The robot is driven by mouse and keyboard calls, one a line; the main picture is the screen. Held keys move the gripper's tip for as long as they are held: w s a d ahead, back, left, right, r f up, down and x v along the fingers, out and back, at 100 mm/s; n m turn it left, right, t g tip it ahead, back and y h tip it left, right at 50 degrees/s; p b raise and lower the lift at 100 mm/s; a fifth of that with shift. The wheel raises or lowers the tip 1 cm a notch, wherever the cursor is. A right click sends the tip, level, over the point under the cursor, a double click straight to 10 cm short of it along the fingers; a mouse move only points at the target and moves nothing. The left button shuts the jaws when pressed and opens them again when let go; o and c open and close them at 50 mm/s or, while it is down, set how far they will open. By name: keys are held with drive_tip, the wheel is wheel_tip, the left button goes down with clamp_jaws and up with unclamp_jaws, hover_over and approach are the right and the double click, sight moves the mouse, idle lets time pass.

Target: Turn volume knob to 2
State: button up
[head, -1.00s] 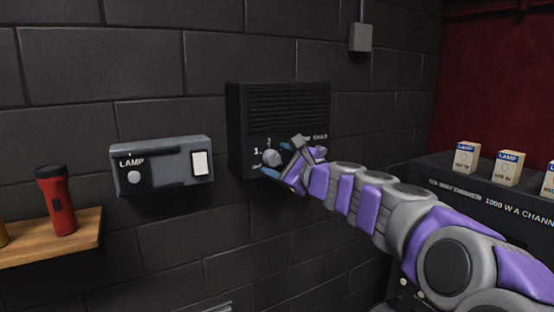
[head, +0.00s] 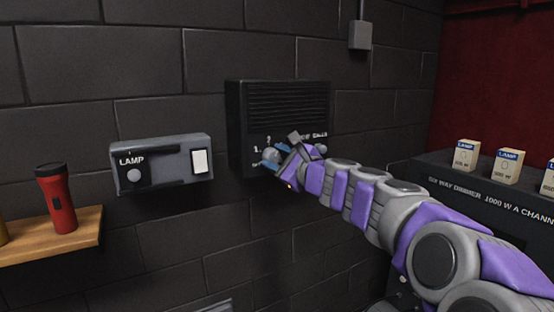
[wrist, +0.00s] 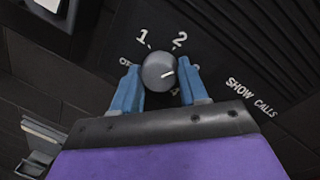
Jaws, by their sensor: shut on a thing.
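The volume knob (wrist: 158,70) is round and grey, on the black speaker panel (head: 240,115) on the wall. In the wrist view, "1" and "2" are printed above it, "OFF" at its left and "4" below right. In the head view the knob (head: 271,155) shows between the fingers of my gripper (head: 270,158).
A grey lamp box (head: 165,175) with a knob and white switch is on the wall to the left. A dimmer unit (head: 440,185) with several small boxes stands at the right.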

drive_tip(key=shift+c, duration=0.5)
drive_tip(key=n+b, duration=0.1)
drive_tip(key=n, duration=0.1)
drive_tip(key=n+b, duration=0.1)
drive_tip(key=n, duration=0.2)
drive_tip(key=shift+a+f+g+h, duration=0.1)
drive_tip(key=shift+f+g+h, duration=0.05)
drive_tip(key=shift+g+h, duration=0.15)
drive_tip(key=o, duration=1)
drive_tip(key=shift+o, duration=0.2)
drive_tip(key=shift+s, duration=0.1)
drive_tip(key=shift+s+d+r, duration=0.25)
drive_tip(key=shift+s+d, duration=0.2)
drive_tip(key=f+b+v, duration=0.1)
drive_tip(key=v, duration=1.4)
drive_tip(key=shift+s+d+r+b, duration=0.2)
drive_tip(key=shift+s+d+b, duration=0.1)
drive_tip(key=shift+s, duration=0.05)
